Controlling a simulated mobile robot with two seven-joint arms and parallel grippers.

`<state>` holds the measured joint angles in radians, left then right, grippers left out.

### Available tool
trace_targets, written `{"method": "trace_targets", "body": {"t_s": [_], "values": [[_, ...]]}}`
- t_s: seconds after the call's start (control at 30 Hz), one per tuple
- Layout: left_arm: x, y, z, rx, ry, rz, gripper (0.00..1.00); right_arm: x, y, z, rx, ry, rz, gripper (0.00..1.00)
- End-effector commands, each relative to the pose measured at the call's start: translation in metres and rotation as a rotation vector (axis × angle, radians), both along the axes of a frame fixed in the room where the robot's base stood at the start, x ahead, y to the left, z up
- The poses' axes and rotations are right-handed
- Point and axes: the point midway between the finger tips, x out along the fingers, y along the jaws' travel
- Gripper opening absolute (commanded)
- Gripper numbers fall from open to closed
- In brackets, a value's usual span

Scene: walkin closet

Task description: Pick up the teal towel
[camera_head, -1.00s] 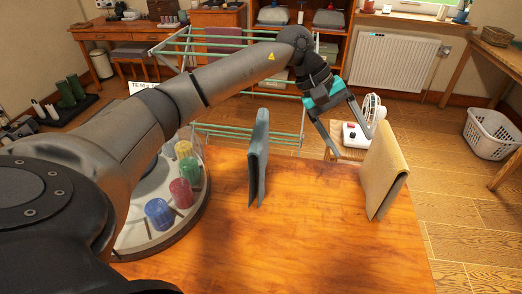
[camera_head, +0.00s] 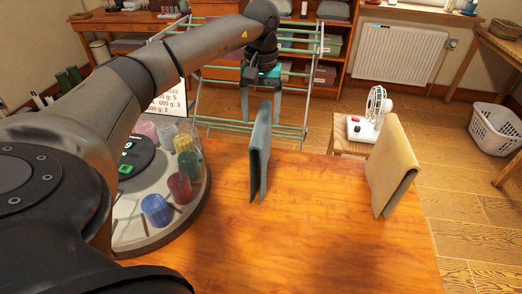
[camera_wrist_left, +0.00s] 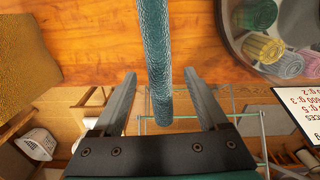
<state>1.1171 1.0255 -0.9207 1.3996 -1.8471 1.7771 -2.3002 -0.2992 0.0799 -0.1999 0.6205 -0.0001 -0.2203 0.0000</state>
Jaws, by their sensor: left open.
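The teal towel (camera_head: 258,165) stands upright and folded on the wooden table, near its far edge. In the left wrist view the towel (camera_wrist_left: 155,45) shows from above as a narrow strip running down between my fingers. My left gripper (camera_head: 261,118) is open at the far end of the towel, one finger on each side of it. The left wrist view shows the fingers (camera_wrist_left: 160,76) apart, with a gap on both sides of the towel. My right gripper is in neither view.
A tan folded towel (camera_head: 392,165) stands to the right on the table (camera_head: 310,235). A round tray (camera_head: 188,222) with several colored rolls stands at the left. Behind are a drying rack (camera_head: 215,128) and a white fan (camera_head: 375,108) on a stool. Table between the towels is clear.

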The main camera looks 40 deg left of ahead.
Motion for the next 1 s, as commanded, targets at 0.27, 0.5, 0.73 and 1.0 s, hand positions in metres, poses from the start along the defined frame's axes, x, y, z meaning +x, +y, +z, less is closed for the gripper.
{"method": "trace_targets", "body": {"t_s": [0.27, 0.5, 0.73, 1.0], "values": [[-0.003, -0.002, -0.024, 0.000, 0.002, -0.001, 0.76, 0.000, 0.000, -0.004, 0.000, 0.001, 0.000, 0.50], [-0.005, -0.004, -0.057, -0.002, 0.001, 0.000, 0.76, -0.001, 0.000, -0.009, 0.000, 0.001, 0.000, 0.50], [-0.004, -0.004, -0.061, -0.001, -0.002, 0.000, 0.76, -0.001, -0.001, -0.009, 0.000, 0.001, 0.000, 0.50], [-0.004, -0.004, -0.061, -0.002, -0.001, 0.000, 0.55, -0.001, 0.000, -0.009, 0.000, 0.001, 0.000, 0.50]]}}
